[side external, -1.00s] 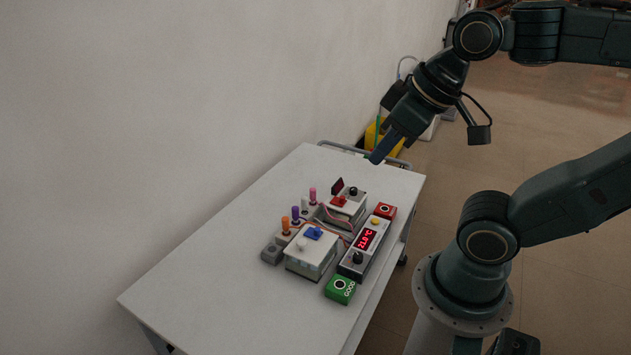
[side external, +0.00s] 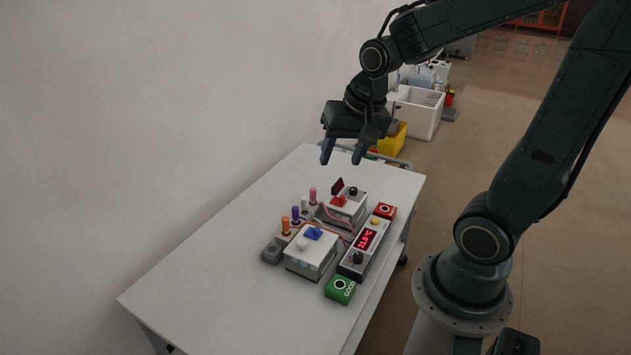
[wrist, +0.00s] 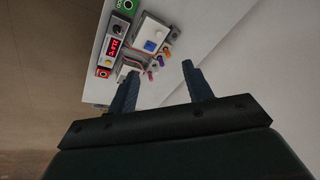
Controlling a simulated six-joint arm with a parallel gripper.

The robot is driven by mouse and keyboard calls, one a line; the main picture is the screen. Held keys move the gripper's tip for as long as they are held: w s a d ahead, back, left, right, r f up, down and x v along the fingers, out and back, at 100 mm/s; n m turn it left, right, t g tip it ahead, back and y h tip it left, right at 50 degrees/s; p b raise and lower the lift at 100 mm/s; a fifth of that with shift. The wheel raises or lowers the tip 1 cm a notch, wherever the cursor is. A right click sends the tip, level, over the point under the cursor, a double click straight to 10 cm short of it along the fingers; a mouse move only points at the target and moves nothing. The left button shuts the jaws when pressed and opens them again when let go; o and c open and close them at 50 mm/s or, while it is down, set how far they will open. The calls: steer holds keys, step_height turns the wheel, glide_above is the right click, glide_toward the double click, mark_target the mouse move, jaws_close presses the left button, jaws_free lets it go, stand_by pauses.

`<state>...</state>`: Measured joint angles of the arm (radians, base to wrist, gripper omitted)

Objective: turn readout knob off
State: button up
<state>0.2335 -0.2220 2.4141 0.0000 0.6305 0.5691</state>
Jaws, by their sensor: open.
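The readout unit (side external: 365,241) is a grey and black box on the white table, with a lit red display reading about 21.0 °C. Its black knob (side external: 358,258) sits at the near end, and a yellow button (side external: 375,222) at the far end. In the wrist view the readout (wrist: 114,46) and its dark knob (wrist: 119,29) show at upper left. My gripper (side external: 341,160) is open and empty, pointing down above the far part of the table, behind and above the devices. In the wrist view its two fingers (wrist: 158,85) are spread apart. The knob's pointer is too small to read.
A white box with a blue switch (side external: 313,234) stands left of the readout; one with a red switch (side external: 340,202) stands behind it. A green GOOD block (side external: 340,289) and a red block (side external: 385,210) flank the readout. The table's near-left area (side external: 215,285) is clear.

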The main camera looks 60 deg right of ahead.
steer(key=w+d+f+m+g, duration=0.1)
steer(key=w+d+f+m, duration=0.2)
steer(key=d+f+m, duration=0.25)
steer(key=m+g, duration=0.3)
steer(key=m, duration=0.9)
glide_above(358, 255)
step_height(358, 255, down, 22)
steer(key=shift+y, duration=0.4)
steer(key=shift+f+n, duration=0.15)
steer(key=shift+n, duration=0.1)
steer(key=shift+f, duration=6.8)
steer(key=c, duration=1)
steer(key=shift+o, duration=0.2)
